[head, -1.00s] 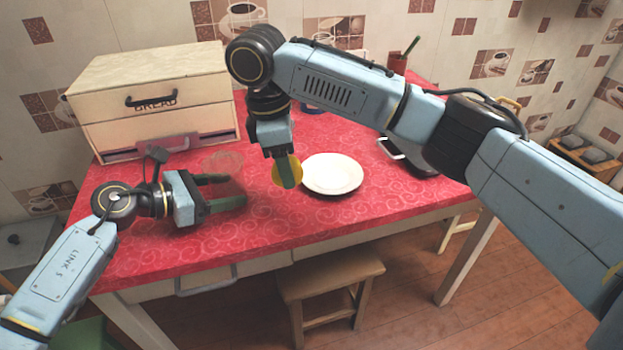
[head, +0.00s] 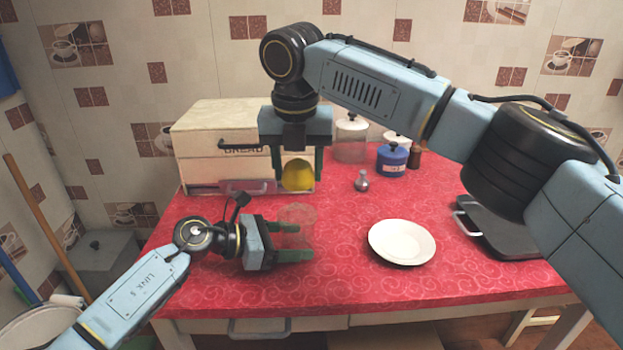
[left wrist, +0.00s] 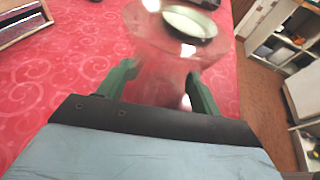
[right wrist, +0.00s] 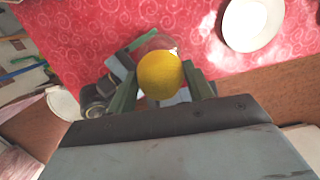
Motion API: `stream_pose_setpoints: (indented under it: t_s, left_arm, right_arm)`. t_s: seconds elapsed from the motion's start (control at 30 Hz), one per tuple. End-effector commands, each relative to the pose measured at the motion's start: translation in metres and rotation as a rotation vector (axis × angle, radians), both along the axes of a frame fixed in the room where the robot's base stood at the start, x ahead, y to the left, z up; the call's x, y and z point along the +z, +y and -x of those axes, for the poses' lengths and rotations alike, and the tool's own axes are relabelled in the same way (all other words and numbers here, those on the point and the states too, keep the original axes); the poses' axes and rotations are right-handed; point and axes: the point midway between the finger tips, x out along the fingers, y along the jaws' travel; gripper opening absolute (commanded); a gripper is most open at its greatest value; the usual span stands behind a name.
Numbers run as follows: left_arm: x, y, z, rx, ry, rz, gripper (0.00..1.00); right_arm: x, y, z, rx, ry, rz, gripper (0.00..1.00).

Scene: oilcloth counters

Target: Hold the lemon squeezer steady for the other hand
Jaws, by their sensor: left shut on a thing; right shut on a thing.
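The lemon squeezer (head: 297,213) is clear, pinkish glass, hard to see against the red cloth. My left gripper (head: 308,241) is shut on it from the left. In the left wrist view the squeezer (left wrist: 160,40) stands between the two green fingers, its wide rim toward the top. My right gripper (head: 298,180) is shut on a yellow lemon (head: 297,173) and holds it above the squeezer, apart from it in the head view. In the right wrist view the lemon (right wrist: 160,75) partly hides the squeezer (right wrist: 158,42). Whether the lemon is whole or halved, I cannot tell.
A white plate (head: 402,242) lies to the right on the red cloth (head: 350,285). A bread box (head: 195,150) stands behind. A small metal shaker (head: 362,181), a blue pot (head: 391,160) and a dark tray (head: 520,235) are farther right. The front cloth is clear.

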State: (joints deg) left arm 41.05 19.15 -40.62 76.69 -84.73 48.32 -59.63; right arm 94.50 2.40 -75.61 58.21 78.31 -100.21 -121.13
Motion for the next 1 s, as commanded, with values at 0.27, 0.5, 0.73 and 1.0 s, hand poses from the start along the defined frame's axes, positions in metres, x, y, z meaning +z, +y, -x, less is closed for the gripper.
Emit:
stream_pose_setpoints:
  t_s: [0.27,0.5,0.73,1.0]
  left_arm:
    - [0.0,0.0,0.0,0.0,0.0,-0.001,0.52]
    - [-0.001,0.0,0.0,0.0,0.0,-0.001,0.52]
    - [-0.001,0.0,0.0,0.0,0.0,-0.001,0.52]
    - [-0.001,0.0,0.0,0.0,0.0,-0.001,0.52]
  right_arm:
    - [0.002,0.004,-0.002,0.085,0.0,0.002,0.33]
    - [-0.009,0.004,-0.002,0.083,-0.002,0.001,0.33]
    - [-0.015,0.004,-0.002,0.082,-0.003,0.0,0.33]
    - [-0.017,0.004,-0.002,0.082,-0.002,0.0,0.33]
